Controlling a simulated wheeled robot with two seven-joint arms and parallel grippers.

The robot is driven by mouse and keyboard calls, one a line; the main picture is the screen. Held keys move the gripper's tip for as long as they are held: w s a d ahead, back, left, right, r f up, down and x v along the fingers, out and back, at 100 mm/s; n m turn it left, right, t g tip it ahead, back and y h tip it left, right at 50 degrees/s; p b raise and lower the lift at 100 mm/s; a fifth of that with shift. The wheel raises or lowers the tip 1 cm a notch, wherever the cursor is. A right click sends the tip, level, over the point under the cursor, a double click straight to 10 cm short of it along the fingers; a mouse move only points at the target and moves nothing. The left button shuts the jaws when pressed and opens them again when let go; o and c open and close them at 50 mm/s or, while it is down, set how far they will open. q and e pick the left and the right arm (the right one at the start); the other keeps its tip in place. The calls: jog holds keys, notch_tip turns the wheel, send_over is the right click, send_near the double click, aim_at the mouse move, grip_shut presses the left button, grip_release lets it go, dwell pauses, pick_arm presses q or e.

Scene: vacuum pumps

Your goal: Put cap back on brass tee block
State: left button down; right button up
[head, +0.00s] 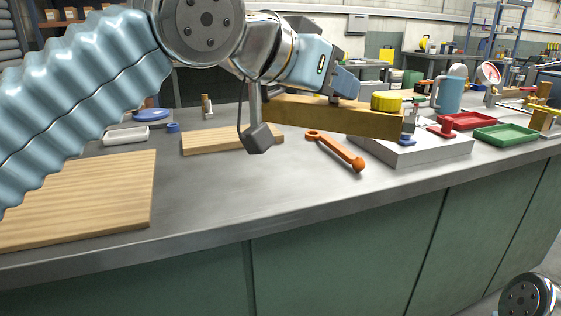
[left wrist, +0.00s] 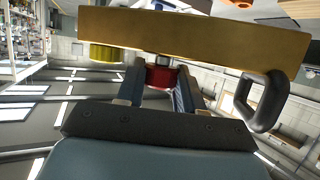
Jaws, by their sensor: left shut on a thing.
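A long brass-coloured bar (head: 300,110), which looks like the brass tee block, shows over the bench and also across the top of the left wrist view (left wrist: 200,30). A yellow round cap (head: 387,101) sits near its right end; it also shows in the left wrist view (left wrist: 105,53). A red round cap-like piece (left wrist: 161,76) is against the bar's near face. My left gripper (left wrist: 160,88) has its fingers on both sides of this red piece and is shut on it. In the head view my left gripper (head: 345,85) is just behind the bar. My right gripper is out of view.
An orange wrench-like tool (head: 335,148) and a wooden board (head: 205,140) lie below the bar. A grey block (head: 425,150) stands at right, before a red tray (head: 468,121), a green tray (head: 505,134) and a blue mug (head: 449,95). The bench's front middle is clear.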

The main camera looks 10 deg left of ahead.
aim_at(285, 100)
pick_arm(q)
jog(key=w+a+f, duration=0.1)
jog(key=w+a, duration=0.1)
jog(key=w+a+f, duration=0.1)
jog(key=w+a, duration=0.1)
jog(key=w+a+f, duration=0.1)
jog(key=a+f, duration=0.1)
jog(key=a, duration=0.1)
jog(key=shift+w+a, duration=0.1)
jog(key=shift+w, duration=0.3)
notch_tip(285, 100, down, 5)
jog(key=w+a+b, duration=0.1)
jog(key=w+a, duration=0.1)
jog(key=a, duration=0.1)
jog(key=shift+w, duration=0.25)
jog(key=shift+w+a+f+b, duration=0.15)
jog(key=shift+f+b, duration=0.05)
jog(key=shift+f, duration=0.8)
jog(key=shift+w+a+f+b, duration=0.1)
jog(key=shift+f+b, duration=0.05)
jog(key=shift+f, duration=0.8)
